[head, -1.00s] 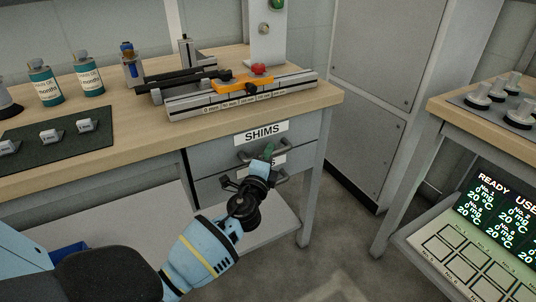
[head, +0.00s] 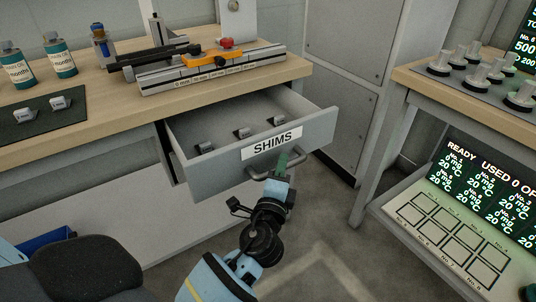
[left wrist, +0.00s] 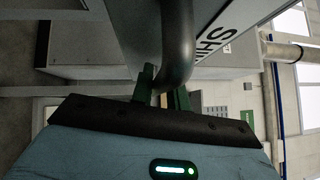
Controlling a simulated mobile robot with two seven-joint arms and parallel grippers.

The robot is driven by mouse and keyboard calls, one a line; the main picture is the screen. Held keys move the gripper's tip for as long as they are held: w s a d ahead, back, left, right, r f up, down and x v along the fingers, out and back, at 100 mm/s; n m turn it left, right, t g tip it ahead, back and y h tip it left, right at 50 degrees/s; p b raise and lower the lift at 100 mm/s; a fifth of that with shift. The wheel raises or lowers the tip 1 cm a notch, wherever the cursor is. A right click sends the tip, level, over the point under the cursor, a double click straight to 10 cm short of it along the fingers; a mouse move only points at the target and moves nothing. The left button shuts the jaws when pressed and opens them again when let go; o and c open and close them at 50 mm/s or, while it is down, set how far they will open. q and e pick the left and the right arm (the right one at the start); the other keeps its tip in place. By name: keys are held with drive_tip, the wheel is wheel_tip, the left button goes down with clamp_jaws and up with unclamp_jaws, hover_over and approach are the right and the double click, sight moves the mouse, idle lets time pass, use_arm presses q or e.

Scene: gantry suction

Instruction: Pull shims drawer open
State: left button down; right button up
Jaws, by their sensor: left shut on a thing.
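The shims drawer (head: 225,165) is pulled out of the bench, with its white SHIMS label on the front. Several small grey shim pieces lie inside, one of them (head: 243,132) near the middle. My left gripper (head: 282,164) is shut on the drawer's grey bar handle (head: 262,172) at the right part of the front. In the left wrist view the handle (left wrist: 177,45) runs between the two green fingers, beside the drawer front (left wrist: 222,25). My right gripper is not in view.
The wooden bench top (head: 100,112) above holds a rail fixture (head: 210,72) with an orange part, bottles and a dark mat. A second bench (head: 425,80) with grey weights and a lit display panel (head: 480,190) stands at right. Floor is clear between the benches.

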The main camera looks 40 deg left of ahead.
use_arm(q)
drive_tip(key=d, duration=0.1)
drive_tip(key=s+d, duration=0.1)
drive_tip(key=d, duration=0.1)
drive_tip(key=shift+s+d+f, duration=0.1)
drive_tip(key=shift+s+d, duration=0.1)
drive_tip(key=shift+d, duration=0.05)
drive_tip(key=shift+s+d+b, duration=0.2)
drive_tip(key=shift+d+b, duration=0.1)
drive_tip(key=shift+d, duration=0.2)
drive_tip(key=c, duration=1.4)
unclamp_jaws()
drive_tip(key=shift+o, duration=0.2)
drive_tip(key=v, duration=0.7)
drive_tip(key=shift+s+b, duration=0.35)
drive_tip(key=shift+s, duration=0.05)
